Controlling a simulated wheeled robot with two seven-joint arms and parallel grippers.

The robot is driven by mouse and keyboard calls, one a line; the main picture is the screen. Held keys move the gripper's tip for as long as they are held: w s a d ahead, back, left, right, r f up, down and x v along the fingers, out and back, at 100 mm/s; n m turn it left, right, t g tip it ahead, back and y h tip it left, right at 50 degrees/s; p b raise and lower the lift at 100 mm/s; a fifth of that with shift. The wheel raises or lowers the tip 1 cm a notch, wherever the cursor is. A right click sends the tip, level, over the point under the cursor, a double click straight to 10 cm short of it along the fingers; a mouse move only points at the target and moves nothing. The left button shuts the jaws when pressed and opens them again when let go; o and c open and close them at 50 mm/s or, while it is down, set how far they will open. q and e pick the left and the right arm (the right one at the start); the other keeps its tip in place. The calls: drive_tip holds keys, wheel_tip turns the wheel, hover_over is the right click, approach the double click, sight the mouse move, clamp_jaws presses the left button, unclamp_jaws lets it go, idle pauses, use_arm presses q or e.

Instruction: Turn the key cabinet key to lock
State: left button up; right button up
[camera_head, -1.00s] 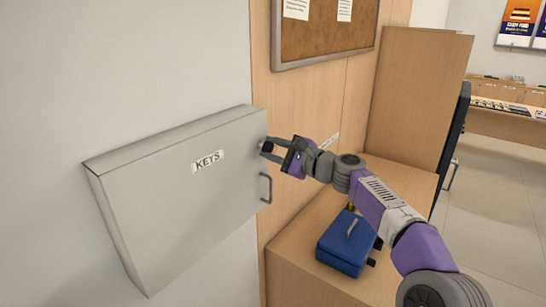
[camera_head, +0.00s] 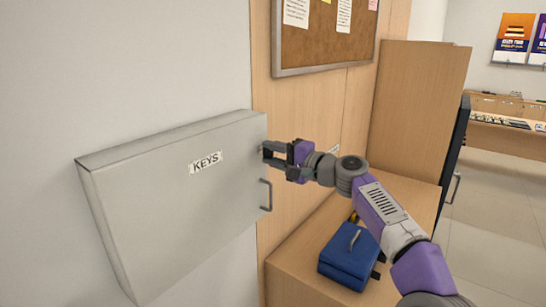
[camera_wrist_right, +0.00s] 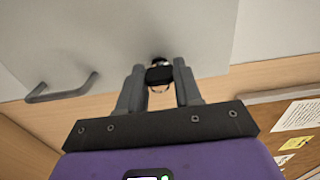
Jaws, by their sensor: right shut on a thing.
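The grey key cabinet (camera_head: 170,215) with a "KEYS" label hangs on the wall at the left of the head view, its door closed. My right gripper (camera_head: 266,152) is at the upper right of the cabinet door, above the bar handle (camera_head: 266,195). In the right wrist view, the two fingers (camera_wrist_right: 159,82) are shut on the black head of the key (camera_wrist_right: 159,75). A round metal lock (camera_wrist_right: 158,61) shows just beyond the key, at the door's edge. How far the key is turned cannot be told. My left gripper is not in view.
A blue cash box (camera_head: 348,256) sits on the wooden counter (camera_head: 305,262) below my right arm. A cork board (camera_head: 325,35) hangs above on the wood panel. A tall wooden panel (camera_head: 418,110) stands to the right.

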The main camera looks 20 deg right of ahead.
idle(0.5)
drive_tip(key=o, duration=1)
drive_tip(key=shift+o, duration=0.2)
drive_tip(key=b+v, duration=0.1)
drive_tip(key=v, duration=0.6)
drive_tip(key=shift+s+d+b, duration=0.2)
drive_tip(key=shift+b, duration=0.15)
